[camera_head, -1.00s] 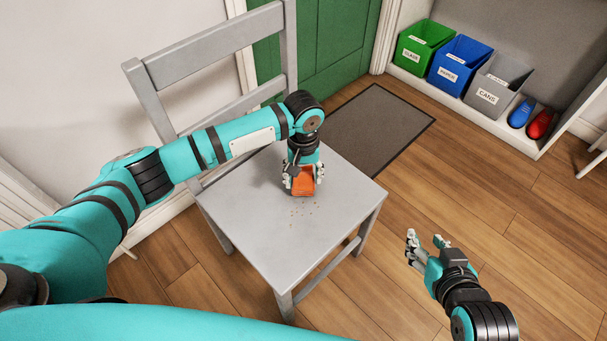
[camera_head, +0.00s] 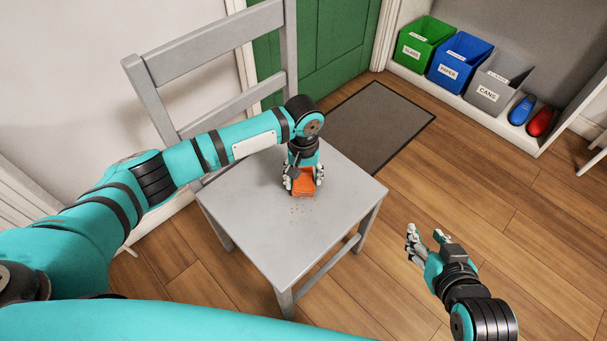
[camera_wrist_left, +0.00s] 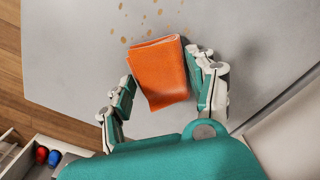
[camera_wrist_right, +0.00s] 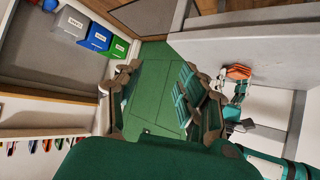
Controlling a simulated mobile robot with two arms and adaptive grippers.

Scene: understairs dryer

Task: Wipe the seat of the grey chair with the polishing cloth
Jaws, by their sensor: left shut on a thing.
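The grey chair (camera_head: 270,228) stands in the middle of the head view, its flat seat facing up. My left gripper (camera_head: 303,188) is shut on the folded orange polishing cloth (camera_head: 304,183) over the seat. In the left wrist view the cloth (camera_wrist_left: 160,72) sits between the fingers, low at the seat surface; whether it presses on it I cannot tell. My right gripper (camera_head: 428,243) is open and empty, to the right of the chair.
The chair's backrest (camera_head: 215,65) rises behind my left arm. A dark mat (camera_head: 375,125) lies before a green door (camera_head: 325,45). Green (camera_head: 424,42), blue (camera_head: 458,62) and grey (camera_head: 492,85) bins stand on a low shelf with blue and red shoes. The floor right of the chair is clear.

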